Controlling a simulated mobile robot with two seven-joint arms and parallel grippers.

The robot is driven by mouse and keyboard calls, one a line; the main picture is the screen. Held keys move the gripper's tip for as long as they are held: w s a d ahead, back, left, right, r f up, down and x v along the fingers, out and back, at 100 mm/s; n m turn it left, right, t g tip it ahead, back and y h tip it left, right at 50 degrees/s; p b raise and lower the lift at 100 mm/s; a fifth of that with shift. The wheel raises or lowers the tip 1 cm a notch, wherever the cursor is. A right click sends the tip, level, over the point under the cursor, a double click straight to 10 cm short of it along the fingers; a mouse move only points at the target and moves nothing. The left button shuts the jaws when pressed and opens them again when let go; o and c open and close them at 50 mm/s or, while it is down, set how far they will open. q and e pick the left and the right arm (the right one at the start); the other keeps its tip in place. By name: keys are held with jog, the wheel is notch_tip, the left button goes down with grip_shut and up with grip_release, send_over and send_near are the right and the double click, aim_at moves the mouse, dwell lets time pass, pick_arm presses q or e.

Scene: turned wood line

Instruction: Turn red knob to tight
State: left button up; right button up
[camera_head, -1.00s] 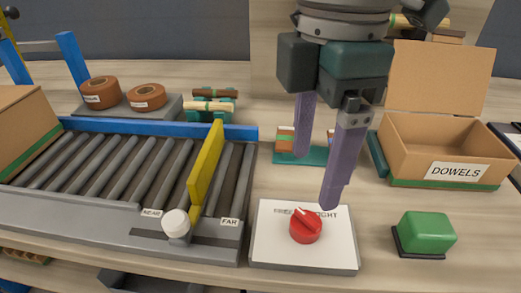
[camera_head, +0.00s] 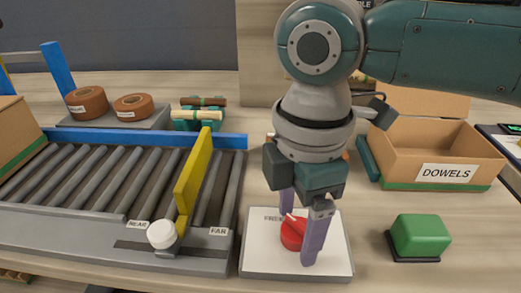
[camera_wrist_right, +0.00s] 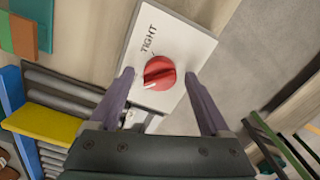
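The red knob (camera_head: 291,236) sits on a white panel (camera_head: 262,262) at the front middle; it also shows in the wrist view (camera_wrist_right: 163,73). Its white pointer mark is turned away from the word TIGHT on the panel in the wrist view. In the head view the mark points up-left, and the panel lettering is mostly hidden. My right gripper (camera_head: 298,236) is open, pointing down, one finger on each side of the knob. The wrist view shows gaps between both fingers (camera_wrist_right: 158,78) and the knob. My left gripper is not in view.
A green block (camera_head: 420,235) on a dark base stands right of the panel. An open DOWELS box (camera_head: 482,165) is behind it. Left of the panel is a roller conveyor (camera_head: 120,185) with a yellow bar (camera_head: 192,170) and a white knob (camera_head: 162,234).

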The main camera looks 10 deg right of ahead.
grip_shut()
dwell(0.4)
jog(key=shift+r, duration=0.1)
